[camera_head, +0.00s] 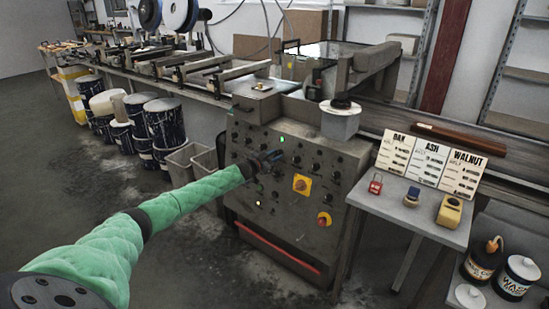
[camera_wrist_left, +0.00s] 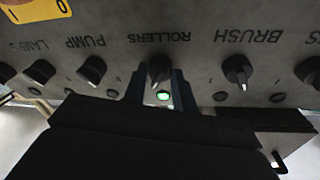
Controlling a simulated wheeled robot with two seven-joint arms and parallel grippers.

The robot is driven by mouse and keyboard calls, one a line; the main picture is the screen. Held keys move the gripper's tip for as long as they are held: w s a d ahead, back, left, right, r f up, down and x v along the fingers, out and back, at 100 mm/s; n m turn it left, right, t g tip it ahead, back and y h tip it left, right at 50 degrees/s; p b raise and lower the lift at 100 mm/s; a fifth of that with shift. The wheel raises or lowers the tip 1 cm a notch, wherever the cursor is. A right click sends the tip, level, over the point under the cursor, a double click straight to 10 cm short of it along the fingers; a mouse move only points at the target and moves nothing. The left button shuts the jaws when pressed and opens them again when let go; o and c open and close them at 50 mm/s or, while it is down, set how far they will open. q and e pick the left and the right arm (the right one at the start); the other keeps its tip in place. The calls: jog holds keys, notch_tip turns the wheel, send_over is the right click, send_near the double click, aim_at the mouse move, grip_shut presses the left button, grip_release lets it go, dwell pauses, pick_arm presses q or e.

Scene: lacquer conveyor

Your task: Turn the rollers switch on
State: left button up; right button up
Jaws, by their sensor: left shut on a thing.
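The rollers switch (camera_wrist_left: 159,68) is a black knob on the grey control panel, labelled ROLLERS; the label looks upside down in the left wrist view. My left gripper (camera_wrist_left: 160,85) is shut on this knob, with one finger on each side. A small lamp (camera_wrist_left: 163,95) glows green by the knob, between the fingers. In the head view my left gripper (camera_head: 266,160) reaches the front of the machine's panel (camera_head: 290,222) and hides the knob. My right gripper is not in view.
The pump knob (camera_wrist_left: 92,70) and brush knob (camera_wrist_left: 237,69) flank the switch closely. The panel also bears a yellow-plated red rotary switch (camera_head: 302,184) and a red emergency button (camera_head: 324,219). A side table (camera_head: 396,205) with cards stands right; drums (camera_head: 165,125) stand left.

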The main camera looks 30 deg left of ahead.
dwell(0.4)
pick_arm(q)
jog(key=o, duration=1)
jog(key=shift+s, duration=0.1)
jog(key=shift+s+a+f, duration=0.15)
jog(key=shift+s, duration=0.4)
jog(key=s+a+b, duration=0.1)
jog(key=s, duration=0.5)
jog(key=shift+s, duration=0.15)
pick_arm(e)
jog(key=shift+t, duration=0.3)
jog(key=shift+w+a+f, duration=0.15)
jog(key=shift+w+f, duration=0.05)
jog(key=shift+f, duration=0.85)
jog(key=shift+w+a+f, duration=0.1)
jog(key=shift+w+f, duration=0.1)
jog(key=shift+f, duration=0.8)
pick_arm(q)
jog(key=shift+a, duration=0.1)
